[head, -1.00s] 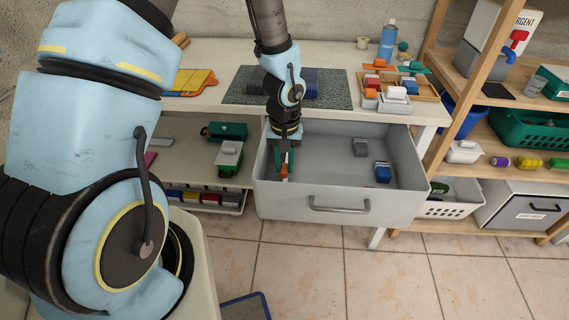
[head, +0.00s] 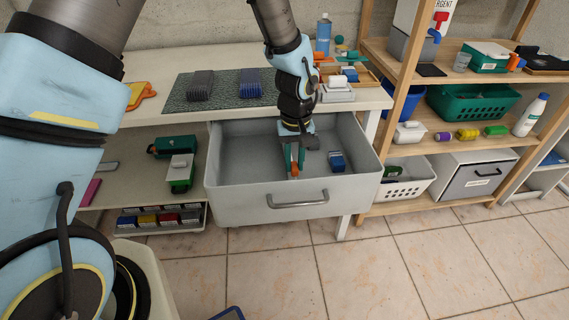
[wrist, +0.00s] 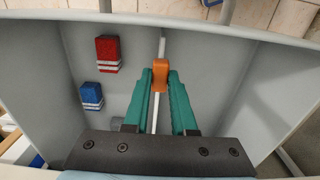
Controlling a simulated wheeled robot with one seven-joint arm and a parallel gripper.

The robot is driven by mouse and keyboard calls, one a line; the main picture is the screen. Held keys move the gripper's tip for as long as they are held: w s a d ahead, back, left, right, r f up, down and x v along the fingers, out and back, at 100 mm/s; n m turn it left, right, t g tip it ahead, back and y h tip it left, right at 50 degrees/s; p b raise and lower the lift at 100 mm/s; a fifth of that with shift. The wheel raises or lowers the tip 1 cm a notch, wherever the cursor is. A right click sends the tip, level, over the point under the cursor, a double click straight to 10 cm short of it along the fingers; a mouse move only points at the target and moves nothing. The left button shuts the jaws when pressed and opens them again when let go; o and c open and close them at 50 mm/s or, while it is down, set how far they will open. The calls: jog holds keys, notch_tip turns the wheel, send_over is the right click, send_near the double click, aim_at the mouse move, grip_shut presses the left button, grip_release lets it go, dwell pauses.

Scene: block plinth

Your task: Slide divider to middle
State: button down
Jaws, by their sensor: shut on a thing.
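The open grey drawer (head: 240,205) extends from the white bench in the head view. My gripper (wrist: 160,82) points down into it, its green fingers shut on the orange tab (wrist: 160,72) of the divider. The divider (wrist: 162,46) shows as a thin pale strip running front to back in the wrist view. It stands about midway between the drawer's side walls. The orange tab also shows in the head view (head: 295,170). The divider's lower part is hidden by the drawer front in the head view and by my fingers in the wrist view.
A blue block (head: 336,162) and a red block (wrist: 108,54) lie in the drawer, right of the divider in the head view. A grey block (wrist: 117,123) lies close beside my gripper. The drawer left of the divider looks empty. A wooden shelf (head: 375,100) stands at right.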

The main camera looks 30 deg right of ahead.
jog(key=c, duration=0.7)
grip_release()
notch_tip(320, 180, up, 11)
jog(key=shift+f+b, duration=0.1)
jog(key=shift+b, duration=0.8)
